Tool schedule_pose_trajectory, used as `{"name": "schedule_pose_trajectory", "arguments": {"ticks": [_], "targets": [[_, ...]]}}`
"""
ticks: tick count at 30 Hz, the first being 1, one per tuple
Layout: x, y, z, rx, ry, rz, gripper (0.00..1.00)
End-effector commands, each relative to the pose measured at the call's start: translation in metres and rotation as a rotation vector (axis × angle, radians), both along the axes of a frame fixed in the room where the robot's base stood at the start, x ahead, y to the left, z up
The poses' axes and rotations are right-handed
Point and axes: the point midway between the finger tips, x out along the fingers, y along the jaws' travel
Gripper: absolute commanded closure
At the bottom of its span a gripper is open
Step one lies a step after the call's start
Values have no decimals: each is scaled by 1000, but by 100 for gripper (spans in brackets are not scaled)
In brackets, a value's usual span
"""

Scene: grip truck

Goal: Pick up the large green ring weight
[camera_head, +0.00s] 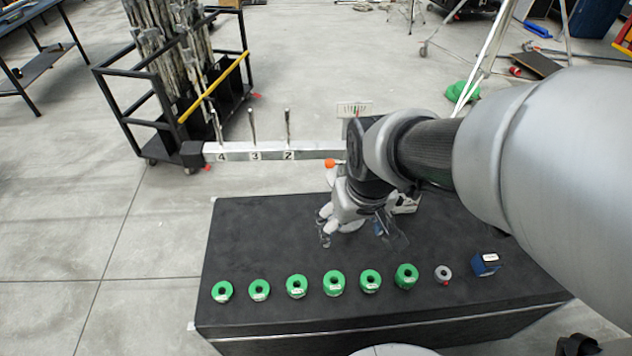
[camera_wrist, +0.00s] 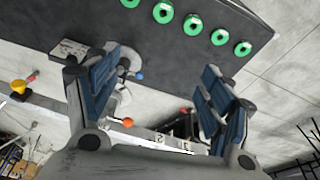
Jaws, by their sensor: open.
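Several green ring weights stand in a row along the near side of a black table (camera_head: 270,230). The rightmost green ring (camera_head: 406,276) looks tallest; another (camera_head: 334,283) looks about as wide, so I cannot tell surely which is the large one. In the wrist view, green rings (camera_wrist: 193,24) lie along the top, beyond my fingertips. My gripper (camera_head: 358,233) is open and empty over the table, behind the row and apart from it. Its two blue-padded fingers show in the wrist view (camera_wrist: 156,70), with table and a metal bar between and behind them.
A small grey ring (camera_head: 443,273) and a blue box (camera_head: 486,264) stand right of the green row. A numbered metal bar (camera_head: 240,152) with upright pins runs behind the table. A white device (camera_head: 405,204) sits near my gripper. A black cart (camera_head: 160,95) stands at back left.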

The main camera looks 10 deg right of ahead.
Motion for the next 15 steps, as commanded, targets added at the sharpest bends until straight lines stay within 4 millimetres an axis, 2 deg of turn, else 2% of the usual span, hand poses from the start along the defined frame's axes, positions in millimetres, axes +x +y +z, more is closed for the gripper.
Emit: {"name": "schedule_pose_trajectory", "arguments": {"ticks": [3, 7, 11, 15], "targets": [[26, 0, -28, -2, 64, 13, 26], [48, 0, -68, -5, 119, 30, 26], [60, 0, -114, -6, 171, 44, 26], [62, 0, -158, -7, 216, 58, 26]]}}
